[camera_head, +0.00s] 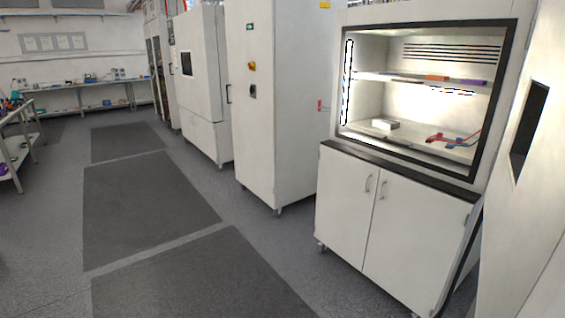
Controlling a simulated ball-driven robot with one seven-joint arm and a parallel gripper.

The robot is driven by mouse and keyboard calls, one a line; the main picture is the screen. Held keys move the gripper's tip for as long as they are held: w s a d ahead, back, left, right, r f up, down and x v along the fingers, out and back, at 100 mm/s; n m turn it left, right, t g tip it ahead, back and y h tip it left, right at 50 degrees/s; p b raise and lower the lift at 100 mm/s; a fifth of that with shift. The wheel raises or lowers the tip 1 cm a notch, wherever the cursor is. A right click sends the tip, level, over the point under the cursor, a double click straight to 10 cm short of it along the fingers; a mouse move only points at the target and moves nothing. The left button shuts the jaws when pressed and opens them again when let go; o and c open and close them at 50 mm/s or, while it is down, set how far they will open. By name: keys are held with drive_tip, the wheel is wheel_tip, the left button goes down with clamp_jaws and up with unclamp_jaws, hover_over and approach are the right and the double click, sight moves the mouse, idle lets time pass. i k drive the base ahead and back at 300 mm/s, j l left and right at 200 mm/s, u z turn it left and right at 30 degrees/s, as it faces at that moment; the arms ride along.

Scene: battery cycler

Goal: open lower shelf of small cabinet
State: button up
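A small white cabinet (400,215) stands at the right of the view. Its upper part is a lit, glass-fronted or open compartment (420,95) with a dark frame. Inside it are a shelf (410,80), a small white box (385,124) and red and blue items (447,138). Below a dark ledge, the lower part has two white doors, a left door (342,205) and a right door (410,235). Both doors look shut. My gripper is not in view.
Tall white cabinets (275,100) and (205,85) line the aisle to the left of the small cabinet. Dark floor mats (150,205) lie along the open aisle. Workbenches (85,86) stand at the back and far left. A white panel (535,200) closes off the right edge.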

sight(411, 133)
drive_tip(key=i+j, duration=0.1)
drive_tip(key=i, duration=0.85)
drive_tip(key=i+j+u, duration=0.15)
drive_tip(key=i, duration=0.8)
